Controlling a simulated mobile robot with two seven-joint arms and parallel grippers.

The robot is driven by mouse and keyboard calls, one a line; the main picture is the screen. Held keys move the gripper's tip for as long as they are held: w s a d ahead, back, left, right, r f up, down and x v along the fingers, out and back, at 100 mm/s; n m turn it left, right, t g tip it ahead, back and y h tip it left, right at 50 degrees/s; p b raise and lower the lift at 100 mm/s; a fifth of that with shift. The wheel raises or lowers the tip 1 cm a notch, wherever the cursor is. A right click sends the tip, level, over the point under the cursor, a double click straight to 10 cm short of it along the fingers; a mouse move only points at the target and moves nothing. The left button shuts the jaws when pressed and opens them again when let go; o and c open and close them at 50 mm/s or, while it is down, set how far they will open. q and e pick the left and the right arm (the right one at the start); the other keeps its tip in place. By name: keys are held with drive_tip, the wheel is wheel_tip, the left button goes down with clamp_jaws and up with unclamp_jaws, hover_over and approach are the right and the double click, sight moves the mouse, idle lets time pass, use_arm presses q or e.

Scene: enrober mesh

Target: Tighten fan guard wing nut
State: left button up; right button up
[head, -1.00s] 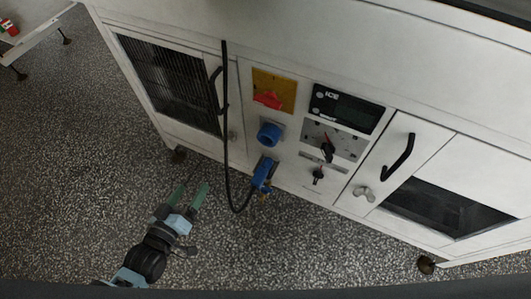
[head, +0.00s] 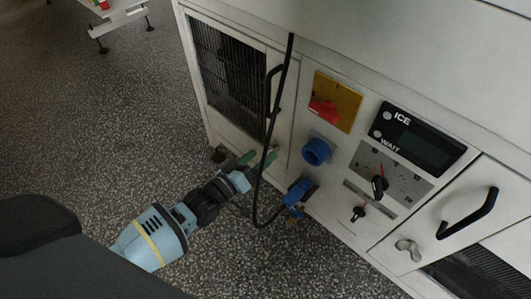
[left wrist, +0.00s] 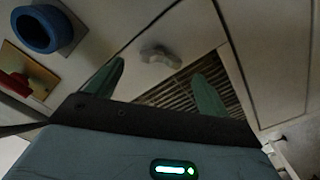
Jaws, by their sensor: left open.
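The grey wing nut (left wrist: 160,55) is on the white cabinet front beside the dark louvred fan guard (left wrist: 190,90). The fan guard also shows at the cabinet's left in the head view (head: 228,75). My left gripper (left wrist: 157,85) is open and empty, its green fingers apart and pointing at the panel, with the wing nut showing between and beyond their tips. In the head view the left gripper (head: 259,158) is low in front of the guard door's lower right, and I cannot make out this wing nut there. My right gripper is not in view.
A black cable (head: 266,165) hangs close to my left gripper, down to a blue plug (head: 297,192). A blue socket (head: 316,151), a red and yellow switch (head: 335,102) and a black door handle (head: 468,213) stick out. A second wing nut (head: 408,249) is at right.

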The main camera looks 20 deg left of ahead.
sight(273, 146)
use_arm(q)
drive_tip(key=shift+b+x, duration=0.3)
drive_tip(key=shift+x, duration=1.05)
drive_tip(key=shift+c, duration=0.3)
drive_tip(key=c, duration=0.9)
